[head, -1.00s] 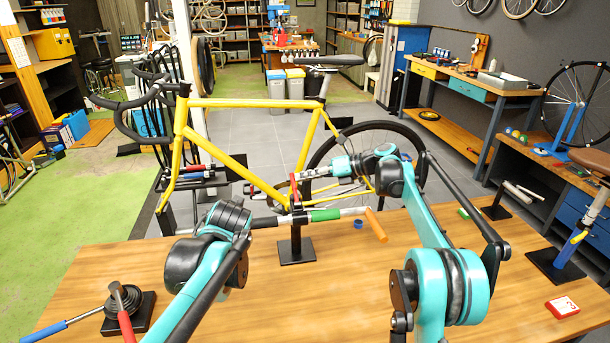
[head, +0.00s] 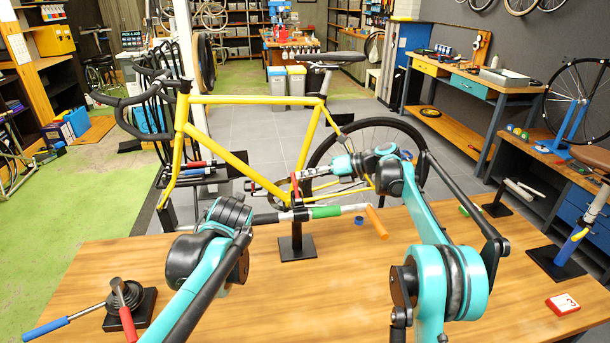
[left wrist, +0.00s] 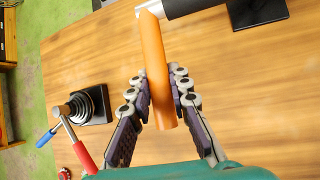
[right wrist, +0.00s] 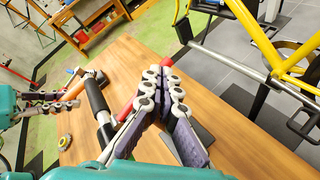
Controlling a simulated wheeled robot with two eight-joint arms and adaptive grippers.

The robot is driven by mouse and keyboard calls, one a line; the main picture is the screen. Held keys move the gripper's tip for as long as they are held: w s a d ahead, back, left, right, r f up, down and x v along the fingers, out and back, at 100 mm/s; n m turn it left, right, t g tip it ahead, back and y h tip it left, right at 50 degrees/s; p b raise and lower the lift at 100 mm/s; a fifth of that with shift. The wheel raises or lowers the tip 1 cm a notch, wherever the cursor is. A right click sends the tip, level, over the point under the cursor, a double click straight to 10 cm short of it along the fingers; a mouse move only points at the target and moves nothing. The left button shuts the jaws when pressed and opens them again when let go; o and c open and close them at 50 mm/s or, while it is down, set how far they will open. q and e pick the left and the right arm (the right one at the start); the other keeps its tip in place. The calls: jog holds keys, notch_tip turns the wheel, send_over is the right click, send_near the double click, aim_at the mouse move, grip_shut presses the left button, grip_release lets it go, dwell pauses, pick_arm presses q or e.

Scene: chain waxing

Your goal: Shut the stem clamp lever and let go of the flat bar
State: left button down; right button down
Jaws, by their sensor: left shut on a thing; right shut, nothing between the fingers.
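The flat bar lies level in the stem clamp (head: 297,215) on a black stand. Its green band (head: 326,212) and one orange end (head: 376,222) show to the right of the clamp. My left gripper (left wrist: 160,88) is shut on the other orange end (left wrist: 155,60); in the head view my arm hides this grip. The red clamp lever (head: 295,190) stands up from the clamp. My right gripper (right wrist: 166,75) is shut and empty at the lever. In the right wrist view, red shows beside and just past its fingertips; whether they touch the lever I cannot tell.
The yellow bicycle (head: 232,100) stands just behind the wooden table (head: 300,300). A black base with red and blue handles (head: 128,300) sits at the front left. A red and white box (head: 562,304) lies at the right. The front middle of the table is clear.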

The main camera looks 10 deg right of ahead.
pick_arm(q)
jog(key=c, duration=1.3)
grip_release()
jog(key=shift+w, duration=0.1)
pick_arm(e)
jog(key=s+d+r, duration=0.2)
jog(key=d+r, duration=0.5)
jog(key=d, duration=0.4)
jog(key=shift+s+d, duration=0.15)
jog(key=shift+d, duration=0.25)
jog(key=shift+r, duration=0.15)
